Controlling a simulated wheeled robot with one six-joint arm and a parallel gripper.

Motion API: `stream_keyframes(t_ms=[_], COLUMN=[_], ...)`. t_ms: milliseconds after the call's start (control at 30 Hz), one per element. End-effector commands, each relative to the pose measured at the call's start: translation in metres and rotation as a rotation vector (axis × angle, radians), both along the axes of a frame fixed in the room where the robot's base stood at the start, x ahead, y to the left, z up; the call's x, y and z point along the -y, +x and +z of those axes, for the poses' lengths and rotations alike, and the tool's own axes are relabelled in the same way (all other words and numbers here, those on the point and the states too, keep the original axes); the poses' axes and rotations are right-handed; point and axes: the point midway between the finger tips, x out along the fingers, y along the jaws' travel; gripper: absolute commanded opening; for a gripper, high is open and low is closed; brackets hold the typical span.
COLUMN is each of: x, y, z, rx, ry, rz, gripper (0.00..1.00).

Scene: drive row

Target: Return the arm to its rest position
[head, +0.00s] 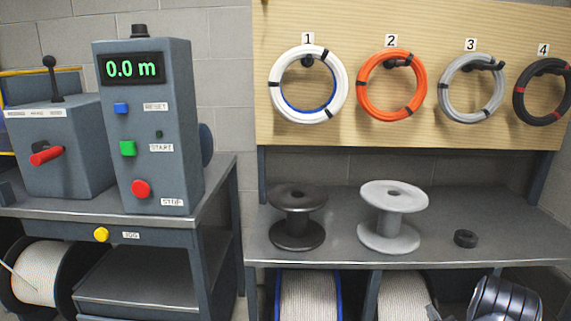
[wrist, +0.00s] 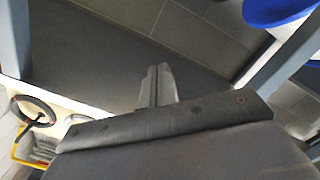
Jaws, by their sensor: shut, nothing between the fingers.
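My gripper (wrist: 157,72) shows in the wrist view, its two slim grey fingers together with nothing between them. The fingers stand out over a dark surface and touch no object that I can see. In the head view, part of my arm shows dark at the lower right corner, in front of the right-hand bench. The fingers cannot be made out clearly there.
The control box (head: 150,130) reads 0.0 m on the left bench. Coiled cables hang on the wooden board (head: 350,22) above.

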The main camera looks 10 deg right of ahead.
Motion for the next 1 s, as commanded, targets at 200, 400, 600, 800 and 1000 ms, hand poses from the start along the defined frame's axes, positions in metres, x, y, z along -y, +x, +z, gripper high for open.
stream_keyframes(t_ms=[200,400,600,800,1000], x=[-0.024,-0.046,-0.063,-0.071,-0.072], y=[0.007,0.012,0.016,0.017,0.018], z=[0.024,0.037,0.044,0.046,0.046], rx=[-0.028,-0.051,-0.070,-0.078,-0.078], ry=[-0.110,-0.208,-0.285,-0.321,-0.324], rz=[0.002,0.002,0.001,-0.001,-0.001], gripper=[0.00,0.00,0.00,0.00,0.00])
